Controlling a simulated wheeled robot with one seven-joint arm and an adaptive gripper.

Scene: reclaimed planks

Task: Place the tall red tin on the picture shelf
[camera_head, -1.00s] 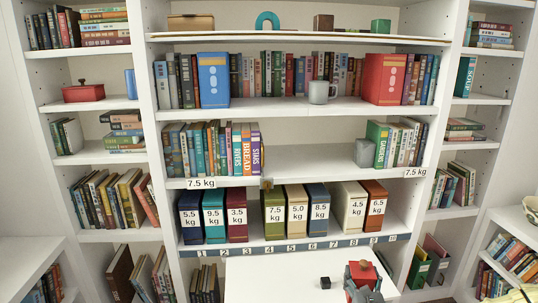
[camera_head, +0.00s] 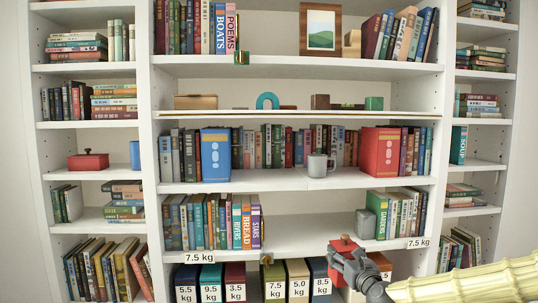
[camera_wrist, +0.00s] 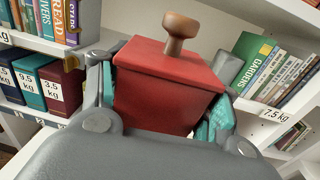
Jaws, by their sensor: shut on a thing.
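A red tin with a lid and a brown knob (camera_wrist: 168,92) is held between the fingers of my gripper (camera_wrist: 165,118) in the wrist view. In the head view the tin's red lid (camera_head: 343,244) shows above my gripper (camera_head: 350,264), in front of the row of numbered boxes. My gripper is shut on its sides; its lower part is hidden. The picture shelf (camera_head: 280,67) is high up and holds a framed green picture (camera_head: 320,27). The tin is well below that shelf. Another red tin (camera_head: 88,160), low and wide, sits on the left bookcase.
The picture shelf has bare room between the book Poems (camera_head: 231,27) and the picture. A wooden block (camera_head: 352,43) and books stand right of the picture. Several shelves lie between.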

